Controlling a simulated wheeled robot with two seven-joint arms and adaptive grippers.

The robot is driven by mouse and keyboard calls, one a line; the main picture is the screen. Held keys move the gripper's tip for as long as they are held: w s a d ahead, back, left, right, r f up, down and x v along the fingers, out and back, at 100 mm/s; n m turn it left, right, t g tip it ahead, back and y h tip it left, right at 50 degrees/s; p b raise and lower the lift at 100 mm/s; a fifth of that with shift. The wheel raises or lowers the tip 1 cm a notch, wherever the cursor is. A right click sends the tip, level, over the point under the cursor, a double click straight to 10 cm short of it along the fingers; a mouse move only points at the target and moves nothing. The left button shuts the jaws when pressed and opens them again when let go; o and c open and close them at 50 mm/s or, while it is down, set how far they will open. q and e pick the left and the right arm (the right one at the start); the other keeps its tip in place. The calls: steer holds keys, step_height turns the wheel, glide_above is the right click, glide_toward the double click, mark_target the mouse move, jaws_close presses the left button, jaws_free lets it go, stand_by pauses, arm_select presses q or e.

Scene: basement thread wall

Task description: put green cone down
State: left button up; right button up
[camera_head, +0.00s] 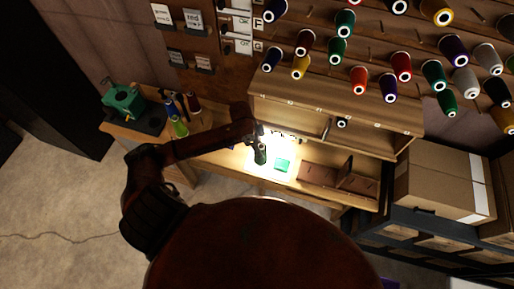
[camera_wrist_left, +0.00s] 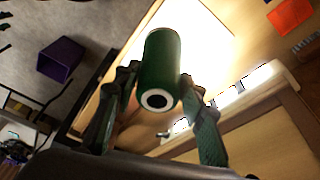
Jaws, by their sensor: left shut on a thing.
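My left gripper (camera_head: 261,140) is shut on the green cone (camera_head: 260,157), a dark green spool. It holds the cone over the bright lit panel (camera_head: 262,172) on the bench. In the left wrist view the cone (camera_wrist_left: 161,62) sits between the two fingers of my left gripper (camera_wrist_left: 158,80), with its white-ringed end facing the camera. I cannot tell whether the cone touches the panel. A flat green square (camera_head: 282,165) lies on the panel just right of the cone. My right gripper is not in view.
Several coloured cones (camera_head: 338,50) hang on the wall pegs above. A green device (camera_head: 124,102) and several spools (camera_head: 179,128) stand at the bench's left. Cardboard boxes (camera_head: 438,182) stand right.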

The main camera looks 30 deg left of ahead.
arm_select(q)
steer(key=w+a+f, duration=0.3)
steer(key=w+f, duration=0.1)
steer(key=f, duration=0.5)
steer(key=shift+w+a+f+p, duration=0.15)
steer(key=shift+a+p, duration=0.15)
steer(key=shift+a, duration=0.05)
steer(key=o, duration=1.1)
steer(key=v, duration=1.2)
steer(key=shift+b, duration=0.35)
